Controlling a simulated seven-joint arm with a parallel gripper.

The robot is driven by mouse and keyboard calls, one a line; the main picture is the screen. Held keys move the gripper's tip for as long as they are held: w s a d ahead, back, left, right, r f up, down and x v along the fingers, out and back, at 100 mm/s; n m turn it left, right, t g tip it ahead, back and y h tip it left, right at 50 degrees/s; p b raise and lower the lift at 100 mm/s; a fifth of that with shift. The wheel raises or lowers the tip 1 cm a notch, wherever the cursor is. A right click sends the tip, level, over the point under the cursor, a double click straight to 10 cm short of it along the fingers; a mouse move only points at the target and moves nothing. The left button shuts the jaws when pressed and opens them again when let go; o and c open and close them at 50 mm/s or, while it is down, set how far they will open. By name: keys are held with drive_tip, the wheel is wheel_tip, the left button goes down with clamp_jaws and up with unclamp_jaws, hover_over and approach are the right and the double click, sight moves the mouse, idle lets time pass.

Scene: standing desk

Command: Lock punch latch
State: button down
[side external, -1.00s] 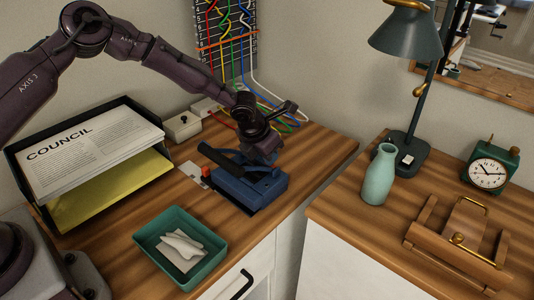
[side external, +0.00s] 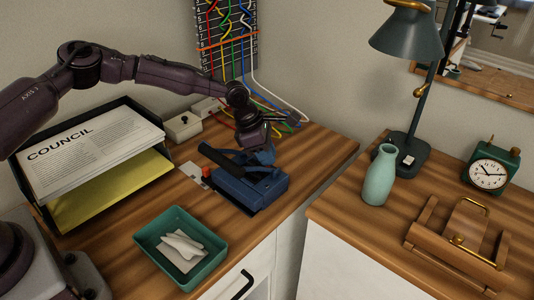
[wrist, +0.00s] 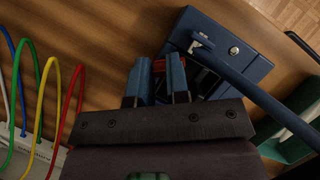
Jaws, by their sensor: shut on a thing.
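The blue hole punch (side external: 255,189) sits on the left wooden desk, with its dark lever (side external: 222,160) raised at an angle. In the wrist view the punch body (wrist: 203,22) is at upper centre and its lever (wrist: 256,97) runs toward the lower right. My gripper (side external: 263,157) is at the back of the punch, pointing down. The latch's exact position is mostly hidden by the fingers.
A green tray with paper (side external: 148,243) is in front. A paper rack (side external: 160,165) stands at left. Coloured cables (side external: 270,112) and a white box (side external: 183,127) are behind. A gap separates this desk from the right one, which holds a vase (side external: 379,177) and lamp (side external: 422,130).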

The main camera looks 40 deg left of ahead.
drive_tip(key=m+g, duration=0.1)
drive_tip(key=m, duration=0.2)
drive_tip(key=shift+m+h, duration=0.3)
drive_tip(key=shift+h, duration=0.1)
drive_tip(key=shift+a+m+g, duration=0.1)
drive_tip(key=shift+m+g, duration=0.8)
drive_tip(key=shift+m, duration=0.9)
drive_tip(key=c, duration=1.4)
unclamp_jaws()
drive_tip(key=shift+w+r, duration=0.1)
drive_tip(key=v, duration=1.3)
